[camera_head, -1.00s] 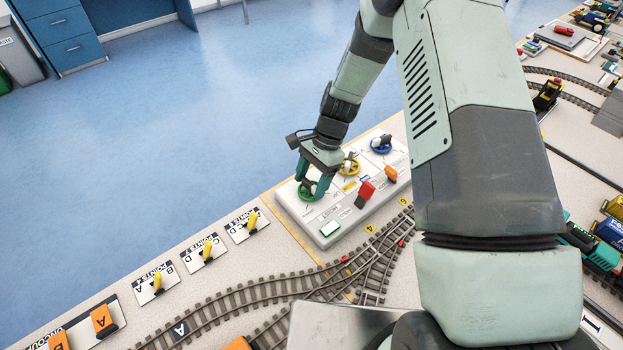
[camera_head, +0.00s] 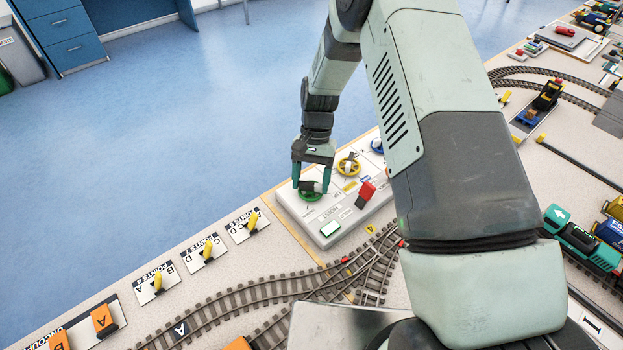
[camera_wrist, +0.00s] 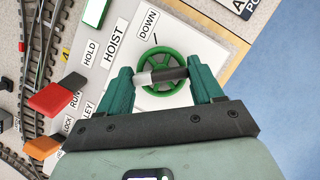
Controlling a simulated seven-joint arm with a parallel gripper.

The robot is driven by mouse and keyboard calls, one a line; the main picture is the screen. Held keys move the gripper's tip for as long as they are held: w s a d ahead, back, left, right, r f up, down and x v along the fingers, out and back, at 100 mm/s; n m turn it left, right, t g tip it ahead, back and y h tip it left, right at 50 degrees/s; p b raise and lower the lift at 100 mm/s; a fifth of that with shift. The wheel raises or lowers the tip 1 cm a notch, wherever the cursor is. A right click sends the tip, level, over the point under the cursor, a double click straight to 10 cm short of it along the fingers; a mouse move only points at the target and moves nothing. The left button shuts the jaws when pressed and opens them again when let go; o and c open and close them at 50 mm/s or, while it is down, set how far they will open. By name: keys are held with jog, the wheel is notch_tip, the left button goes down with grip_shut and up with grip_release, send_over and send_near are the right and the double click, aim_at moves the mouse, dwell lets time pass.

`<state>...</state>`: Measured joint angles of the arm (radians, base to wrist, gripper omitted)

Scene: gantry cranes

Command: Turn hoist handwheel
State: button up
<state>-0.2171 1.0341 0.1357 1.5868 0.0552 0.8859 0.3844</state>
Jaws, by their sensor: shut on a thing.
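The hoist handwheel is a green spoked wheel (camera_wrist: 163,55) on the white control panel, beside the HOIST label (camera_wrist: 114,40) and a DOWN mark (camera_wrist: 147,24). In the head view the green wheel (camera_head: 309,195) is at the panel's left end, partly hidden by my gripper (camera_head: 311,188). In the wrist view my gripper (camera_wrist: 160,77) has its green fingers closed on the wheel's grey and black crank handle (camera_wrist: 161,76), one finger at each end.
An orange block (camera_wrist: 41,147) and the red lever stand left of my gripper in the wrist view. Tracks (camera_head: 262,290) run in front.

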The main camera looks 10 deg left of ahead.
jog(key=shift+n+h, duration=0.5)
jog(key=shift+n, duration=0.6)
jog(key=o, duration=1.1)
jog(key=shift+c, duration=0.2)
jog(key=v, duration=1)
jog(key=shift+r, duration=0.4)
jog(key=shift+w+a, duration=0.1)
jog(key=shift+w, duration=0.05)
